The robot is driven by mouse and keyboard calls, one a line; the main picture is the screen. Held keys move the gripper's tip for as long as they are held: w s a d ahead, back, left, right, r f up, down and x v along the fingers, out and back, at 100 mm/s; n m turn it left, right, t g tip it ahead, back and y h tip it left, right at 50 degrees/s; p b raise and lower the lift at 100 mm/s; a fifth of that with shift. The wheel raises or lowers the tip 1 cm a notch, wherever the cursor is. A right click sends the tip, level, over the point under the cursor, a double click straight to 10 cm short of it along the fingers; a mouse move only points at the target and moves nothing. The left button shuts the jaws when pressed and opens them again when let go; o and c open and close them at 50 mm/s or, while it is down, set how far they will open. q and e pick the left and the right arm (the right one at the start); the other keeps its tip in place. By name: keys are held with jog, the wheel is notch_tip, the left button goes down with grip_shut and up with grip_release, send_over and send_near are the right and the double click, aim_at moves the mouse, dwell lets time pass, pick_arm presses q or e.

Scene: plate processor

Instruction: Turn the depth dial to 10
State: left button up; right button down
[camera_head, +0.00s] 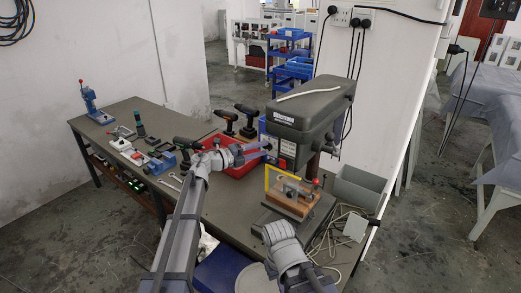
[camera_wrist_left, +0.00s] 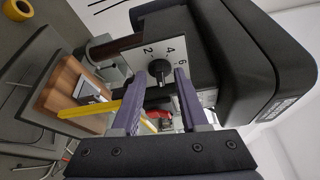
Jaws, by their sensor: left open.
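The depth dial (camera_wrist_left: 160,72) is a black knob on a white plate, with 2, 4 and 6 readable in the left wrist view. It sits on the dark green drill press (camera_head: 312,112). My left gripper (camera_wrist_left: 158,78) is open, its two purple fingers on either side of the knob in that view. I cannot tell whether they touch it. In the head view my left gripper (camera_head: 262,148) is at the drill press's left face and the dial is hard to make out. My right arm shows at the bottom, its fingers not visible.
A yellow guard frame (camera_head: 268,180) and a wooden block (camera_head: 292,200) are below the drill head. Tools and small vises lie along the workbench (camera_head: 150,112) to the left. A grey bin (camera_head: 358,188) is at the right.

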pick_arm(q)
jog(key=v, duration=0.7)
jog(key=shift+a, duration=0.2)
